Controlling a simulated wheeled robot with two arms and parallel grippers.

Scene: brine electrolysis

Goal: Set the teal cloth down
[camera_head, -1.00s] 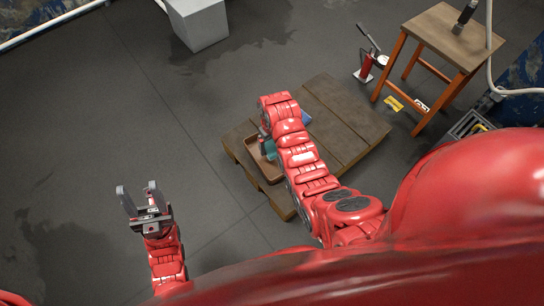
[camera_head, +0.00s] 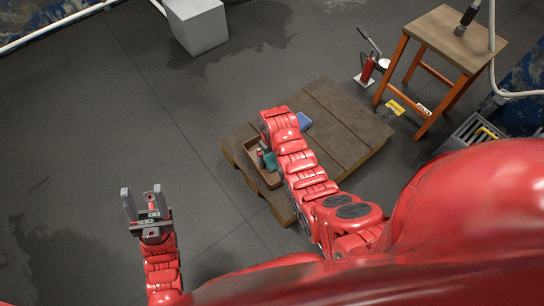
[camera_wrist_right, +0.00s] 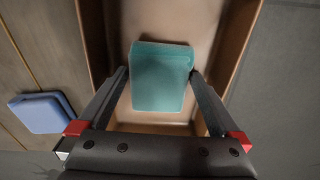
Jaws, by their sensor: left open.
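The teal cloth (camera_wrist_right: 160,80) is a folded block within the outline of a brown tray (camera_wrist_right: 97,40) in the right wrist view. In the head view a bit of the cloth (camera_head: 269,161) shows beside my right arm, over the tray (camera_head: 251,170). My right gripper (camera_wrist_right: 159,73) has one finger on each side of the cloth, with the fingertips close to its side edges. Whether they press on it, and whether the cloth rests on the tray floor, I cannot tell. My left gripper (camera_head: 141,190) is open and empty over the floor at left.
The tray stands on a wooden pallet (camera_head: 340,125). A blue block (camera_wrist_right: 42,112) lies on the pallet beside the tray. A wooden stool (camera_head: 455,40) and a red pump (camera_head: 368,70) stand at upper right, a grey box (camera_head: 203,30) at the top. The left floor is clear.

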